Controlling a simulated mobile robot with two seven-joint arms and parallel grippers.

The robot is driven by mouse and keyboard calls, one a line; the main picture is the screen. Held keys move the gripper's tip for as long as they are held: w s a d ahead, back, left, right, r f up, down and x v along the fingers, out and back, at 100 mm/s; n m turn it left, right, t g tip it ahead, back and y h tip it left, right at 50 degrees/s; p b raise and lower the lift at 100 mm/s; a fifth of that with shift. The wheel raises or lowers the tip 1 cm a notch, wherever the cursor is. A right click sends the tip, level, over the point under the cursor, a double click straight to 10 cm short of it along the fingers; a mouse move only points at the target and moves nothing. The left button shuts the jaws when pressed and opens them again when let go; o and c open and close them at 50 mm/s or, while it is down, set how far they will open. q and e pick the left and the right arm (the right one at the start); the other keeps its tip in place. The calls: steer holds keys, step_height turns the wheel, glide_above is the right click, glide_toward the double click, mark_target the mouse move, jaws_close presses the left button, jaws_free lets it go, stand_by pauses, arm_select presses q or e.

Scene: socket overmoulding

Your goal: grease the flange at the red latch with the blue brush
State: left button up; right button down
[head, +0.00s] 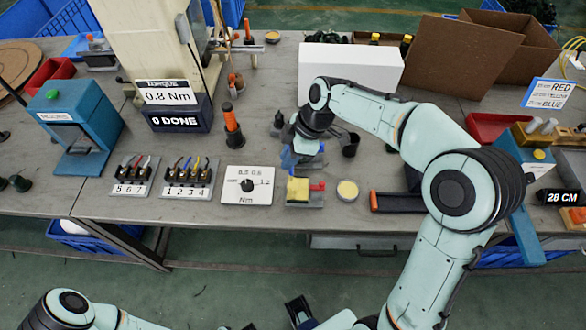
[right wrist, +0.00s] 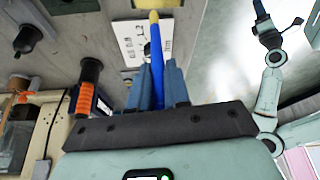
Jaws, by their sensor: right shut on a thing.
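My right gripper (head: 300,155) is over the middle of the bench in the head view, pointing down. In the right wrist view its blue fingers (right wrist: 156,88) are shut on the blue brush (right wrist: 156,62), which has a yellow tip and points away from the palm. A small red latch-like part (head: 318,186) sits beside a yellow block (head: 298,188) on a grey holder, just in front of the right gripper. I cannot make out the flange. Dark parts at the bottom edge of the head view seem to be my left gripper (head: 300,312); its jaws are unclear.
A round tin with yellow content (head: 347,190) stands right of the red part. A white dial plate (head: 247,185) lies to the left, with an orange-and-black tool (head: 232,125) upright behind it. A white box (head: 350,68) stands behind.

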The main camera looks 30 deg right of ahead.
steer(key=shift+s+a+f+b, duration=0.25)
steer(key=shift+s+a+f, duration=0.1)
steer(key=shift+s+f, duration=0.25)
steer(key=shift+s+a+f+b, duration=0.3)
steer(key=shift+s+f, duration=0.15)
steer(key=shift+s, duration=0.1)
steer(key=shift+f+b, duration=0.35)
steer(key=shift+f, duration=0.15)
stand_by(0.7)
steer(key=shift+w, duration=0.15)
